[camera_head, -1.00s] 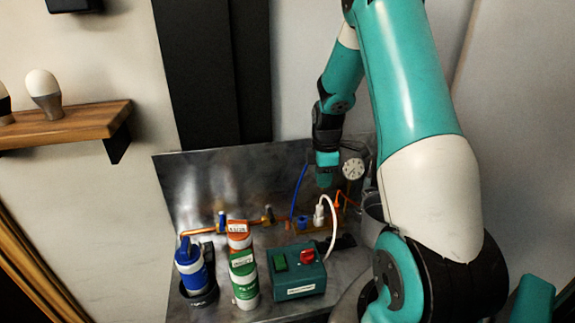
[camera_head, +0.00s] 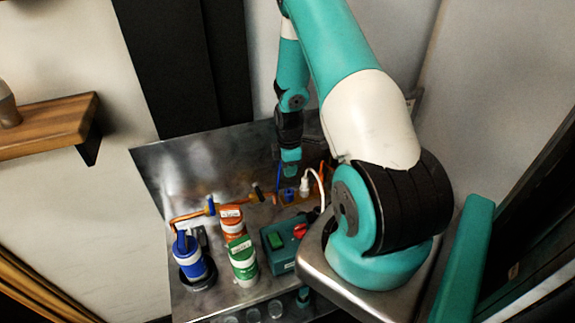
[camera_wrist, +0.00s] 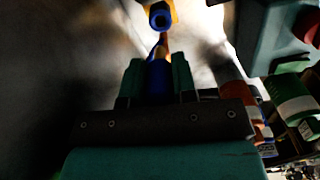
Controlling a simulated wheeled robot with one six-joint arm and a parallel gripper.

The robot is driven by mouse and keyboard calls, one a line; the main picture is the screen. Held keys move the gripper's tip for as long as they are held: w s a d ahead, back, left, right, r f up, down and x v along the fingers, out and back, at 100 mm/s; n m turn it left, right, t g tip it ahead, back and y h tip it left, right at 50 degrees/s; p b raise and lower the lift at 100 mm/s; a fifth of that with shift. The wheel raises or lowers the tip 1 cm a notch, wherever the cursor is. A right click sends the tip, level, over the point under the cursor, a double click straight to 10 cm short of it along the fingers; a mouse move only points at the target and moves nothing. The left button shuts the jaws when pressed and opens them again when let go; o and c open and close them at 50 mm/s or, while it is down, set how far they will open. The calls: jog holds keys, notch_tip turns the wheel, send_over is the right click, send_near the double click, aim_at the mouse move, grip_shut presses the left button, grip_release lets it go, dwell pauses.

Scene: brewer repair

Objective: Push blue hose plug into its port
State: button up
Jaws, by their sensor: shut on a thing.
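My gripper (camera_head: 291,168) is at the back of the metal bench, above the row of hose fittings. In the wrist view its teal fingers (camera_wrist: 157,76) are shut on a blue piece (camera_wrist: 159,82), which looks like the blue hose plug, with a yellowish part at its end. A blue hose (camera_head: 278,176) runs beside the gripper in the head view. A blue ring with a dark opening (camera_wrist: 160,18), set in a yellow body, lies beyond the fingertips in the wrist view. A blue fitting (camera_head: 289,195) sits below the gripper in the head view. Whether the plug touches a port is unclear.
A white plug with a white hose (camera_head: 305,186) stands right of the blue fitting. A green box with a red knob (camera_head: 281,246), bottles (camera_head: 242,262) and a blue canister (camera_head: 190,262) stand in front. A copper pipe (camera_head: 236,201) runs left.

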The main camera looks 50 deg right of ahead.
jog(key=b, duration=0.4)
send_over(289, 194)
jog(key=shift+w+d+f, duration=0.15)
jog(key=shift+f, duration=1.4)
jog(key=shift+w+d+f, duration=0.15)
jog(key=shift+f, duration=1.35)
